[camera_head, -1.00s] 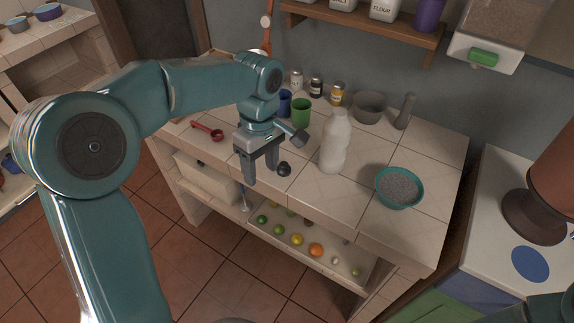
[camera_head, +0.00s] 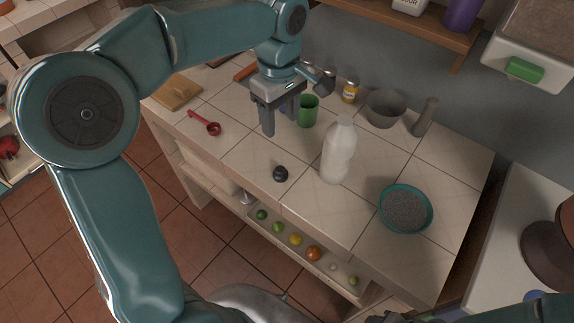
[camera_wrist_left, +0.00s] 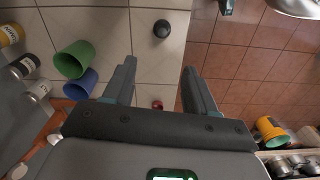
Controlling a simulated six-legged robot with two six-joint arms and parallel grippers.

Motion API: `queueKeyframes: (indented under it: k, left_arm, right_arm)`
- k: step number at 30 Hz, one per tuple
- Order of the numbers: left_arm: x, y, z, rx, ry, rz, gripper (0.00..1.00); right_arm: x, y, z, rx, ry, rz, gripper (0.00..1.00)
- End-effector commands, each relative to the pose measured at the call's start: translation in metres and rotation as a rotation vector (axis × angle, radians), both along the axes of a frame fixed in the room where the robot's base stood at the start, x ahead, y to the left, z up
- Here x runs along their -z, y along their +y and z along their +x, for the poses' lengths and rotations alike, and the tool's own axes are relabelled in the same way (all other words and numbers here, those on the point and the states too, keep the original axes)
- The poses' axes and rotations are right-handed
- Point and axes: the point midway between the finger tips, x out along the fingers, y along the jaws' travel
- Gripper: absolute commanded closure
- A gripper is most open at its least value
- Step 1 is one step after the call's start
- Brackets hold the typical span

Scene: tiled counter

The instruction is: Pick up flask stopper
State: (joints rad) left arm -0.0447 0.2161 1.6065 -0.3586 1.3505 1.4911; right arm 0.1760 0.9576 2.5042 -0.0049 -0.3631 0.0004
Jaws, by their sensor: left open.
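The small dark round flask stopper (camera_head: 280,174) rests on the tiled counter near its front edge, and shows in the left wrist view (camera_wrist_left: 162,28) beyond my fingers. The white flask (camera_head: 339,152) stands upright to its right, its top looking white. My left gripper (camera_head: 283,122) is open and empty, pointing down over the counter, behind the stopper and apart from it. Its two fingers (camera_wrist_left: 158,82) are spread in the left wrist view. My right gripper cannot be made out; only part of my right arm shows at the bottom right.
A green cup (camera_head: 307,111) stands close to my left gripper. A red measuring spoon (camera_head: 205,123) lies to the left. A teal bowl (camera_head: 383,205) of grey grains, a mortar (camera_head: 384,110) and small jars stand on the right and back. The counter around the stopper is clear.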

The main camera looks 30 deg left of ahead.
Motion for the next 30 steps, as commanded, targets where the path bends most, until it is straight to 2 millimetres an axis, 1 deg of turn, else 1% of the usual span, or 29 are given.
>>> queueKeyframes:
  k: [2,5,8,12,15,18,26,30]
  left_arm:
    - [0.0,0.0,-0.002,0.0,-0.001,0.0,0.43]
    - [0.008,0.001,-0.004,0.0,0.002,0.0,0.43]
    - [0.027,0.001,-0.007,0.0,0.005,0.001,0.43]
    - [0.062,0.001,-0.009,0.0,0.006,0.0,0.43]
    - [0.083,0.001,-0.009,0.0,0.005,0.0,0.43]
    - [0.099,0.001,-0.008,0.0,0.003,0.001,0.43]
    - [0.122,0.0,-0.007,0.0,0.003,0.0,0.43]
    - [0.145,-0.002,-0.007,0.0,0.004,-0.001,0.43]
  right_arm:
    - [0.0,0.0,0.0,0.0,0.0,0.0,0.57]
    - [0.001,0.0,0.0,0.0,0.001,0.0,0.57]
    - [0.002,0.0,0.0,0.0,0.001,0.0,0.57]
    - [0.003,0.0,0.0,0.0,0.001,0.0,0.57]
    - [0.003,0.0,0.0,0.0,0.0,0.0,0.57]
    - [0.003,0.0,0.0,0.0,0.001,0.0,0.57]
    - [0.0,0.0,0.0,0.0,0.001,0.0,0.57]
    - [-0.005,0.0,0.0,0.0,0.0,0.0,0.57]
